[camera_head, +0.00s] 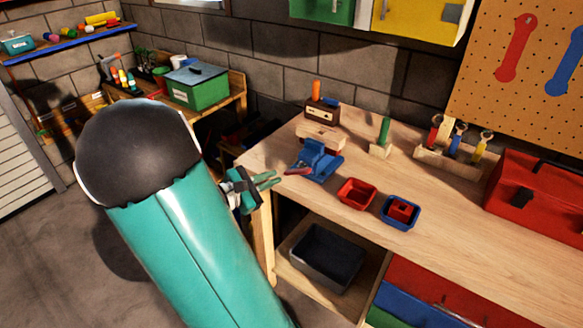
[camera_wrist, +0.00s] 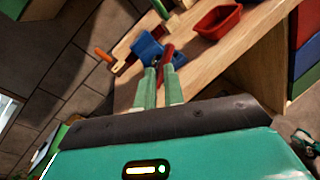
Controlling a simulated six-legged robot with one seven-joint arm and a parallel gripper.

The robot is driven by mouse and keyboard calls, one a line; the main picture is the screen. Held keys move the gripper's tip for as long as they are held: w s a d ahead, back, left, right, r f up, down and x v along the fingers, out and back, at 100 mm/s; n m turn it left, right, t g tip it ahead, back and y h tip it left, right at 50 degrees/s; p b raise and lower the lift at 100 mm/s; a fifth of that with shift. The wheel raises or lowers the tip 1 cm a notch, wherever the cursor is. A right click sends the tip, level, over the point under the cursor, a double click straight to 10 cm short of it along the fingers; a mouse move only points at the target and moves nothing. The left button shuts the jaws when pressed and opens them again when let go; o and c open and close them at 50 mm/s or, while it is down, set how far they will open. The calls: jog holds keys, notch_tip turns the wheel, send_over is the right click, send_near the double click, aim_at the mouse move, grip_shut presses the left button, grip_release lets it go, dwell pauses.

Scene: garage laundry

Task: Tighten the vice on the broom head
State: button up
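A blue vice (camera_head: 318,163) stands near the left end of the wooden workbench, with a dark red handle (camera_head: 297,170) on its near left side. A pale wooden block (camera_head: 320,137) is right behind the vice; I cannot tell if it is the broom head or if the jaws touch it. My gripper (camera_head: 277,180) is just left of the bench edge, pointing at the vice. The vice (camera_wrist: 148,46) and red handle (camera_wrist: 167,52) lie just beyond the tips.
A red bin (camera_head: 357,194) and a blue bin (camera_head: 398,213) with a red piece inside sit right of the vice. A green-handled block (camera_head: 382,138), a tool rack (camera_head: 452,155) and a red toolbox (camera_head: 540,198) stand farther right. A dark tub (camera_head: 327,256) is on the shelf below.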

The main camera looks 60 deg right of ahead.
jog(key=r+m+y, duration=0.1)
jog(key=m, duration=0.3)
jog(key=d+r+m+y, duration=0.1)
jog(key=r+m, duration=0.1)
jog(key=m, duration=0.2)
jog(key=w+d+r+m+g+y, duration=0.1)
jog(key=m, duration=0.4)
jog(key=shift+r+y, duration=0.2)
jog(key=shift+y, duration=0.2)
grip_shut()
notch_tip(320, 180, up, 5)
jog(key=w+d+m+t+y, duration=0.1)
jog(key=w+m+t+y, duration=0.15)
jog(key=m, duration=0.95)
send_over(300, 169)
jog(key=w+a, duration=0.1)
jog(key=w, duration=0.1)
notch_tip(300, 169, down, 7)
jog(key=f, duration=0.1)
jog(key=s, duration=0.1)
jog(key=f, duration=0.1)
jog(key=shift+s+a+f+g+y, duration=0.25)
jog(key=shift+a+f+g, duration=0.05)
jog(key=shift+a+g, duration=0.1)
